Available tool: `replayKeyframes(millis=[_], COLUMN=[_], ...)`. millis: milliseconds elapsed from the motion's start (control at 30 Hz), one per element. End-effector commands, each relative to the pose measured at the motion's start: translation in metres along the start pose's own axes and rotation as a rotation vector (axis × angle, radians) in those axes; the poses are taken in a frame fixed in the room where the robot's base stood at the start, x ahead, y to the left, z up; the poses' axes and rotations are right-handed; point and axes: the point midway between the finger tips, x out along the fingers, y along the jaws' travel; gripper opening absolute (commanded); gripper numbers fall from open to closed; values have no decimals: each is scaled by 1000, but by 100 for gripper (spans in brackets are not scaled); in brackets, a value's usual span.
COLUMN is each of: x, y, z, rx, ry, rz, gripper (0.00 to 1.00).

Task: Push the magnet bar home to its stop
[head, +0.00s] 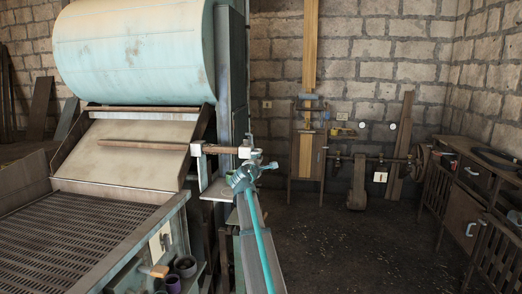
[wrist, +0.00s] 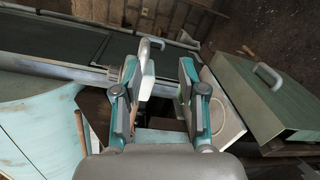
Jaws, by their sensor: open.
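A long brown bar (head: 145,145), which looks like the magnet bar, lies level across the pale sloping chute below the big drum. On its right it passes a pale block (head: 197,149) at the machine's side and sticks out to a light end piece (head: 244,152). My gripper (head: 255,164) is beside that end piece. In the wrist view my gripper (wrist: 160,72) is open, its fingers apart. A grey curved handle with a pale block (wrist: 148,80) shows beside the left finger; I cannot tell whether they touch.
The large pale blue drum (head: 138,50) is above the chute, with a slatted bed (head: 80,225) in front. A green-grey box with a handle (wrist: 268,75) is at the right in the wrist view. The dark floor (head: 340,240) to the right is clear.

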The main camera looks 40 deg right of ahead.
Motion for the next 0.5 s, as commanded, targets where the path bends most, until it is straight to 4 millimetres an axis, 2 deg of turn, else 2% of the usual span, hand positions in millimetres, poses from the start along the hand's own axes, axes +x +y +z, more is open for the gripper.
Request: replayKeyframes(millis=[100,200,367,500], x=[2,1,5,16], y=[11,16,17,19], z=[-4,-7,-8,-8], rx=[-150,-221,-261,-260], ry=[8,14,16,15], rz=[57,81,86,84], gripper=[41,41,41,41])
